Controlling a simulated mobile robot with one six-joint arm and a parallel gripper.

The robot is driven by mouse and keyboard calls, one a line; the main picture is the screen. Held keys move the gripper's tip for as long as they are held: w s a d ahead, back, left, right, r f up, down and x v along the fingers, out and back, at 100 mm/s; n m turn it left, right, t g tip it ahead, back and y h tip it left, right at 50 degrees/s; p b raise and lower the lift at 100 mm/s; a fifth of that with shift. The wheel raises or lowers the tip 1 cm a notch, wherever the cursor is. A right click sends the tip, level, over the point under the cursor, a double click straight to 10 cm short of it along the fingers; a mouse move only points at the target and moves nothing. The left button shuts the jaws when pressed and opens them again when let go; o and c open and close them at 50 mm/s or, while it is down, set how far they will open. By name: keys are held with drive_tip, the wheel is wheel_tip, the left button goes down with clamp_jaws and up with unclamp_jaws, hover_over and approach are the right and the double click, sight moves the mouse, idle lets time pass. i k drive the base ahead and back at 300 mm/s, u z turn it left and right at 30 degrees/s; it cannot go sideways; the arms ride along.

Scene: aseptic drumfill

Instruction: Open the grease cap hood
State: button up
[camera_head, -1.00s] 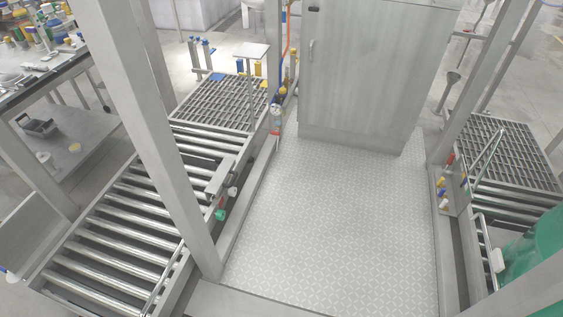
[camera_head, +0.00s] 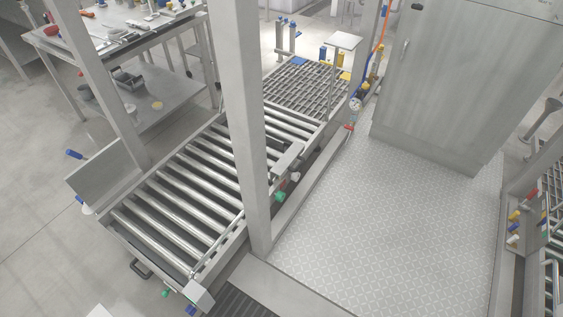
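I cannot make out for certain a grease cap hood in this view. Small coloured fittings show in several places, too small to tell what they are: a green one (camera_head: 280,197) on the side of the left roller conveyor, a yellow one (camera_head: 515,215) at the right, and a blue-handled one (camera_head: 75,154) by a grey panel (camera_head: 104,177) at the left. My gripper is not in view.
A roller conveyor (camera_head: 170,207) runs from lower left to a grating (camera_head: 300,88). A grey post (camera_head: 245,130) stands in front of it. A tall grey cabinet (camera_head: 465,80) stands at back right. The patterned floor plate (camera_head: 390,225) is clear. A workbench (camera_head: 110,35) holds tools.

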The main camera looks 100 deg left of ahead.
sight(284, 164)
drive_tip(key=u, duration=0.35)
drive_tip(key=k, duration=0.25)
drive_tip(key=u, duration=2.75)
drive_tip(key=k, duration=0.7)
drive_tip(key=z, duration=0.3)
drive_tip(key=i, duration=1.1)
drive_tip(key=z, duration=0.1)
